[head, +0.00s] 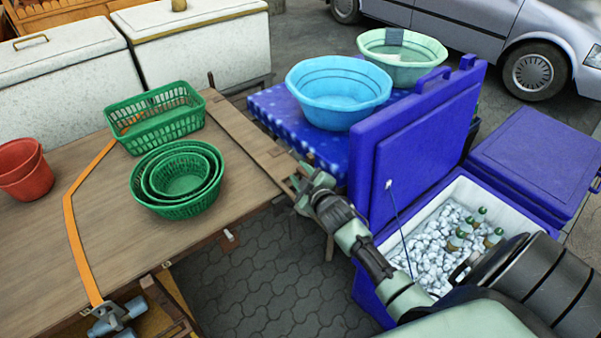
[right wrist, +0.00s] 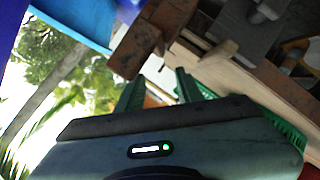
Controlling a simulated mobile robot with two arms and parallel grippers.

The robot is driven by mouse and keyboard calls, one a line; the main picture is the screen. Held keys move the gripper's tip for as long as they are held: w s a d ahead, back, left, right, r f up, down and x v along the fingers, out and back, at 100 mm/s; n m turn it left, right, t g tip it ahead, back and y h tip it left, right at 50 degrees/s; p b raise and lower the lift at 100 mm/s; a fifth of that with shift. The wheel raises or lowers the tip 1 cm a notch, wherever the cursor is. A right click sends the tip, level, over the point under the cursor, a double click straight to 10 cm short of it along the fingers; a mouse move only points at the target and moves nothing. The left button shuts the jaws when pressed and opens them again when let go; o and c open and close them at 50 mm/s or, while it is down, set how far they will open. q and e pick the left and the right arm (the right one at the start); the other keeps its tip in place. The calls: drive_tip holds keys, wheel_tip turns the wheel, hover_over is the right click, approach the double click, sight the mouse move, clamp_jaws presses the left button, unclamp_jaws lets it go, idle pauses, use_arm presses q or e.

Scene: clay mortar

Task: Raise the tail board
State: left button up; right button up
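The wooden cart bed (head: 100,205) fills the left of the head view. A narrow brown board (head: 240,137), apparently the tail board, runs along its right edge, with its near end close to my right gripper. My right gripper (head: 297,183) is at that end, its arm coming in from the lower right. In the right wrist view its two green fingers (right wrist: 157,88) are spread apart. Brown wood (right wrist: 150,38) lies just beyond the fingertips; I see nothing clamped between them, and cannot tell whether they touch the wood. My left gripper cannot be made out.
Green baskets (head: 180,175), red pots (head: 25,170) and an orange strap (head: 75,235) are on the bed. A blue cooler (head: 425,145) with its lid up and a table with basins (head: 338,90) stand close to the right. Paving (head: 265,275) is clear below.

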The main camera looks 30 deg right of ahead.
drive_tip(key=shift+w, duration=0.1)
clamp_jaws()
idle(1.3)
unclamp_jaws()
drive_tip(key=v, duration=0.7)
drive_tip(key=shift+s, duration=0.4)
